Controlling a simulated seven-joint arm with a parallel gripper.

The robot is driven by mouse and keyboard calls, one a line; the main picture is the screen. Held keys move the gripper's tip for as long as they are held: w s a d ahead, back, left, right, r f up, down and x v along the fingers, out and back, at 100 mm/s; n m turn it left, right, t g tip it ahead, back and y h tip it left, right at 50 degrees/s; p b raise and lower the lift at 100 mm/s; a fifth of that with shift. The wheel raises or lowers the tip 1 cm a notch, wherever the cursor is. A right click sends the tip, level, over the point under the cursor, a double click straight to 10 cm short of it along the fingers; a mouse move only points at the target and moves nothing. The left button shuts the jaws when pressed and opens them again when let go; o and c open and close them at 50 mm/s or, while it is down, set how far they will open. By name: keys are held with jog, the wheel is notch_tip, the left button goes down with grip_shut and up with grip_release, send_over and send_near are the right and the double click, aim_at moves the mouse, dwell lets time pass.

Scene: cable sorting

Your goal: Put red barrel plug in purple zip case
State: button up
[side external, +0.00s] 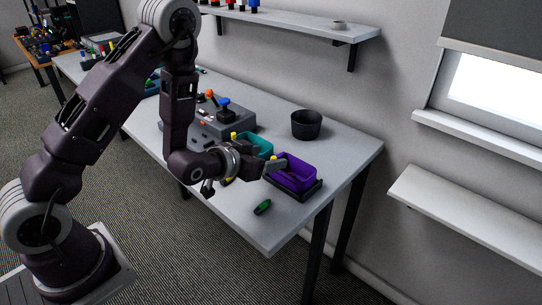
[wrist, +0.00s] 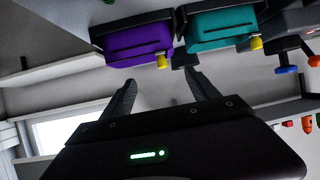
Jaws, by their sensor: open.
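The purple zip case (side external: 298,184) sits in a dark tray near the right end of the table. It also shows at the top of the wrist view (wrist: 137,42). My gripper (side external: 275,166) is at the case's left edge in the side view. In the wrist view its two fingers (wrist: 162,84) are spread apart, with nothing seen between them. I cannot make out a red barrel plug for certain in either view. The inside of the purple case is partly hidden by my gripper in the side view.
A teal case (side external: 259,143) stands next to the purple one. A black bowl (side external: 306,126) and a grey box with coloured knobs (side external: 222,120) are farther back. A green-and-black piece (side external: 262,207) lies near the front edge. The table's right corner is clear.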

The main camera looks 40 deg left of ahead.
jog(key=s+d+r+g, duration=0.1)
jog(key=s+r+g, duration=0.1)
jog(key=s+r, duration=0.35)
jog(key=s+d+r+g, duration=0.1)
jog(key=s+r, duration=0.2)
jog(key=r, duration=0.6)
jog(key=s+r+g, duration=0.2)
jog(key=s, duration=0.9)
jog(key=s+d+r+g, duration=0.1)
jog(key=s+r+g, duration=0.1)
jog(key=s, duration=0.9)
jog(key=shift+d+m+h, duration=0.15)
jog(key=shift+m+h, duration=0.25)
